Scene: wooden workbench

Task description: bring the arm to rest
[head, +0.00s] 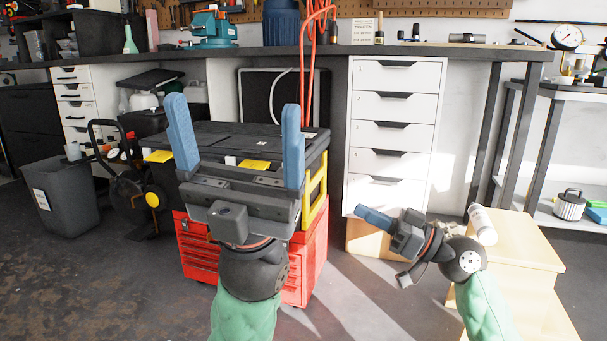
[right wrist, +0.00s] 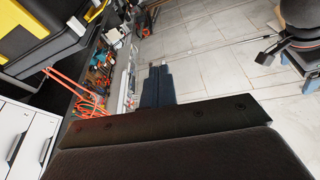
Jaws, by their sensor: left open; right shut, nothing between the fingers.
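My left gripper (head: 237,130) is in the middle of the head view, its two blue fingers wide apart and pointing up. It is empty and appears in front of the red tool chest (head: 312,255) with the black lid. My right gripper (head: 364,214) is lower and to the right in the head view, its blue fingers pointing left. The fingers are together with nothing between them. In the right wrist view the closed fingers (right wrist: 157,85) show beyond the dark gripper body.
A white drawer unit (head: 394,125) stands under the long workbench (head: 460,52). Wooden steps (head: 510,250) are beside my right arm, with a white cylinder (head: 482,224) near it. A grey bin (head: 62,195) stands at left. Open floor (head: 130,285) lies at lower left.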

